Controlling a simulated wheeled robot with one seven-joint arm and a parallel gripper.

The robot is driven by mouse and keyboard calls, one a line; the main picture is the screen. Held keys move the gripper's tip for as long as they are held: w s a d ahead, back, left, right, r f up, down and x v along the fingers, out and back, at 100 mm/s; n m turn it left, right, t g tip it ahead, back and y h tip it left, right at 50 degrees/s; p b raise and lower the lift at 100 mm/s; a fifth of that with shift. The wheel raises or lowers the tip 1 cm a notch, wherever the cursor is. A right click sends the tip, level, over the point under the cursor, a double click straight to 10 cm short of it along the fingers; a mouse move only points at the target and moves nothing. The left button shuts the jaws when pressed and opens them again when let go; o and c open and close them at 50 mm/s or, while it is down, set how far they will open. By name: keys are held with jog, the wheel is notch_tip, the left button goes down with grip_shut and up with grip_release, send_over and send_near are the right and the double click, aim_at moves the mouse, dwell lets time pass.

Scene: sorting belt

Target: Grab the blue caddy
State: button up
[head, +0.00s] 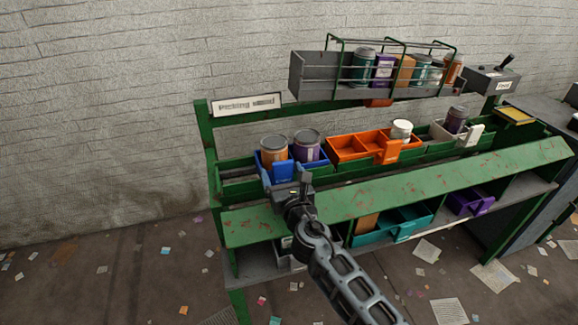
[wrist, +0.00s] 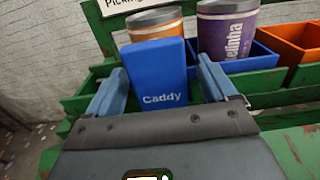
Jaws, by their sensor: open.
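The blue caddy (head: 283,171) sits in the green trough of the rack at its left part, holding an orange can (head: 274,151) and a purple can (head: 307,146). My gripper (head: 285,182) is at the caddy's front. In the wrist view the caddy's raised front tab (wrist: 158,75), marked "Caddy", stands between the two open blue fingers of my gripper (wrist: 163,85). A gap shows on the right of the tab; whether the left finger touches it I cannot tell. The cans also show behind the tab, orange (wrist: 155,24) and purple (wrist: 226,28).
An orange caddy (head: 347,149) with a white-lidded can (head: 401,131) stands to the right in the trough, then a pale caddy (head: 440,131). A green sloped ledge (head: 350,203) runs in front. Teal (head: 405,224) and purple (head: 470,203) caddies sit on the lower shelf.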

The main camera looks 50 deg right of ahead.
jog(key=shift+c, duration=0.4)
jog(key=c, duration=1)
jog(key=shift+c, duration=0.2)
jog(key=shift+r, duration=0.2)
